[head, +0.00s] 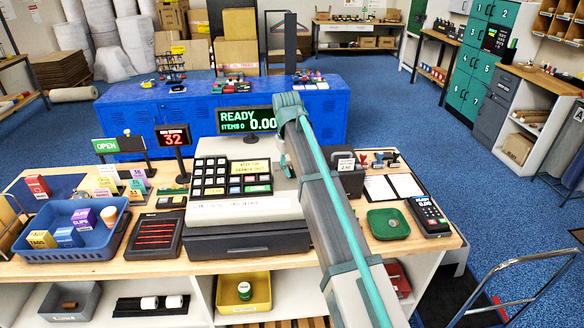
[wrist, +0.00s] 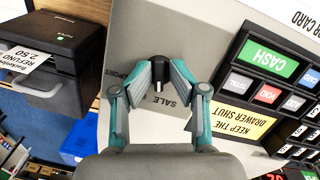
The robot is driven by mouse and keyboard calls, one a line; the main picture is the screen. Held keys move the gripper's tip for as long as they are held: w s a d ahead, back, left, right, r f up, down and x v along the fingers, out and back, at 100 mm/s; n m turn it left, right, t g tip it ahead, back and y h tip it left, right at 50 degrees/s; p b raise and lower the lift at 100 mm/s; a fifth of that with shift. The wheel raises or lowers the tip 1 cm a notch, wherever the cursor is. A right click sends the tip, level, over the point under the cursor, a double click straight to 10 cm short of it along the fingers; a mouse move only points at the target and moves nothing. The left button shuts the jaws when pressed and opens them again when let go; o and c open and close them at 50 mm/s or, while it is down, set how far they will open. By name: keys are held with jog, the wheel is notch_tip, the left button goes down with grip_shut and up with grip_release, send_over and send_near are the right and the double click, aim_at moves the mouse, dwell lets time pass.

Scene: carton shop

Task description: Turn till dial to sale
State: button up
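The till (head: 248,205) stands on the wooden counter, with a keypad and a drawer below. In the wrist view, the black till dial (wrist: 158,72) sits on the till's grey top, with a small pale mark on its near side. The SALE label (wrist: 182,94) is at its lower right, and a partly hidden label ending in PORT (wrist: 134,75) is to its left. My gripper (wrist: 160,78) has one finger on each side of the dial, very close to it. I cannot tell whether they press it.
The till display (head: 246,122) reads READY, 0.00. A card terminal (head: 428,216), a green dish (head: 388,223) and a receipt printer (wrist: 58,65) are right of the till in the head view.

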jog(key=shift+w+r, duration=0.1)
jog(key=shift+r, duration=0.05)
dwell(0.4)
jog(key=shift+r, duration=0.2)
notch_tip(320, 180, up, 12)
jog(key=shift+s+a+f, duration=0.25)
jog(key=shift+a, duration=0.15)
